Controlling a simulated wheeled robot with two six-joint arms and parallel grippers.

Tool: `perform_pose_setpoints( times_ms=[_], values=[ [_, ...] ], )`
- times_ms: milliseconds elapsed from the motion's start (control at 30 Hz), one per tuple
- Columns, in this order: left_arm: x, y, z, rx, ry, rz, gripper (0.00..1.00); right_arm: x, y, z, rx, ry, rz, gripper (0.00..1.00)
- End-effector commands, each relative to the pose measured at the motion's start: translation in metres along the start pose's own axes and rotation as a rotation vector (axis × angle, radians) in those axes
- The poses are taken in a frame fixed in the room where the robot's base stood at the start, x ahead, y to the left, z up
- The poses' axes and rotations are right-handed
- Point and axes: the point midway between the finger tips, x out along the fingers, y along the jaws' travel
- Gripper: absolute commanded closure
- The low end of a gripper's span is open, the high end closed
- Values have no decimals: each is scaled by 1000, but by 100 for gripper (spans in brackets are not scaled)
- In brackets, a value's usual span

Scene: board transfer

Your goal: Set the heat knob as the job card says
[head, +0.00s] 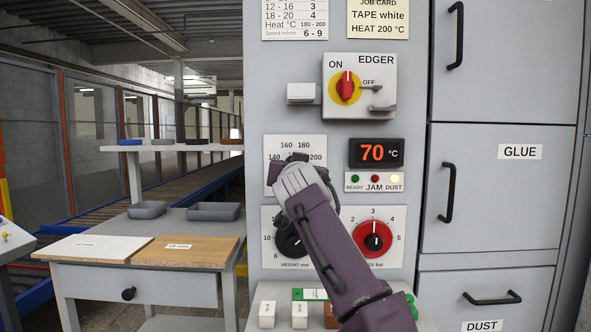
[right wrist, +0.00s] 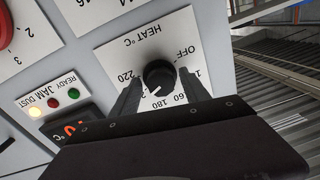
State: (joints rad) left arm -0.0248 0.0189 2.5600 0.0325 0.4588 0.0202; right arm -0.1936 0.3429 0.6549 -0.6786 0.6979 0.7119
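The job card (head: 377,18) in the head view reads TAPE white, HEAT 200 °C. The black HEAT knob (right wrist: 160,75) shows in the right wrist view. Its white mark points down-left, between the printed 180 and 220; the 200 label is hidden there. My right gripper (right wrist: 158,92) is at the knob, one finger on each side, with a narrow gap seen at each side. In the head view my right gripper (head: 298,172) covers the knob and part of the heat plate (head: 310,143). The display (head: 376,153) reads 70 °C. My left gripper is in neither view.
An EDGER switch (head: 346,87) sits above. The height knob (head: 290,242) and red pressure knob (head: 373,238) are below. The DUST lamp (head: 394,179) is lit. A side table (head: 140,285) with boards and grey trays stands left; cabinet drawers (head: 500,190) are right.

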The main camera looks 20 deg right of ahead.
Motion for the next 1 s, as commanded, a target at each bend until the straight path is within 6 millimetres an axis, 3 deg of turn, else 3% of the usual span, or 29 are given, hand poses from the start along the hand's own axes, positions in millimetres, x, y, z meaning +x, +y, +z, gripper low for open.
perform_pose_setpoints(
  times_ms=[333, 700, 1000],
  values=[
    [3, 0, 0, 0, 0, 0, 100, -4, 0, -1, 0, 5, -2, 41],
    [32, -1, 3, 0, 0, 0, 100, -77, 0, 2, 0, 4, -4, 41],
    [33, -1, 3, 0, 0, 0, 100, -92, 0, -1, 0, 3, -1, 41]
  ],
)
